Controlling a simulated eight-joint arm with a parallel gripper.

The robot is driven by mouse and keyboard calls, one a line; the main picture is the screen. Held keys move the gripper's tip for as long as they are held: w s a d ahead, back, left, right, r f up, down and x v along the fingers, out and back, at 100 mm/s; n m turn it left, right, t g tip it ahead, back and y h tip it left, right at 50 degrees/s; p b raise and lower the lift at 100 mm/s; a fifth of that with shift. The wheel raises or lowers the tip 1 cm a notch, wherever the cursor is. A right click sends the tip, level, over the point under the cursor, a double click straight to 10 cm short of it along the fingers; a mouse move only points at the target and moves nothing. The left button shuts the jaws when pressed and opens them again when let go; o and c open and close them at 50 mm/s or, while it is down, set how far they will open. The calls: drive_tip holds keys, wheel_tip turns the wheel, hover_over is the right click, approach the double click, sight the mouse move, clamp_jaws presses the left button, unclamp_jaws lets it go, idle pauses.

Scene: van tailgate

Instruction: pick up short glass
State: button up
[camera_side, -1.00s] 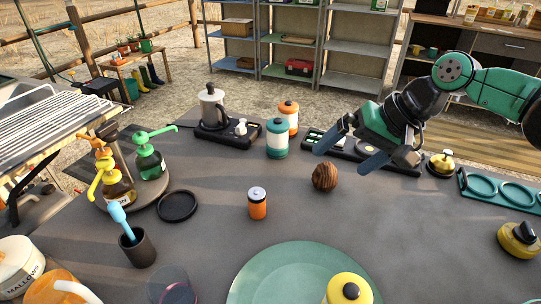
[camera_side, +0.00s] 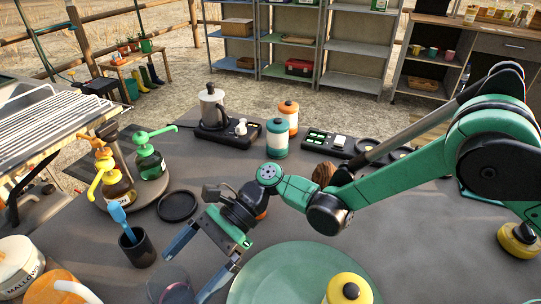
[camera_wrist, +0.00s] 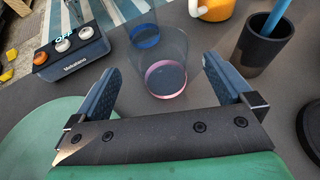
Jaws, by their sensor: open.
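A clear glass with a pink base (camera_wrist: 165,78) stands on the table between my open fingers in the wrist view, with a gap to each finger. In the side view this glass (camera_side: 171,287) is at the bottom edge, partly cut off. A second clear glass with a blue base (camera_wrist: 145,36) stands just beyond it in the wrist view. I cannot tell for sure which of the two is shorter. My gripper (camera_side: 184,276) is open and empty, low over the table, with its fingers pointing at the pink-based glass; it also fills the lower wrist view (camera_wrist: 162,72).
A dark cup with a blue-handled utensil (camera_side: 137,250) stands left of my gripper. An orange mug (camera_wrist: 215,8) is beyond the glasses. A green plate (camera_side: 290,262) lies on the right. A switch box (camera_wrist: 72,55) is at left in the wrist view.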

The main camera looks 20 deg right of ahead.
sight(185, 273)
drive_tip(key=shift+x, duration=2.15)
drive_tip(key=shift+w, duration=0.1)
drive_tip(key=c, duration=1.2)
drive_tip(key=shift+r, duration=0.1)
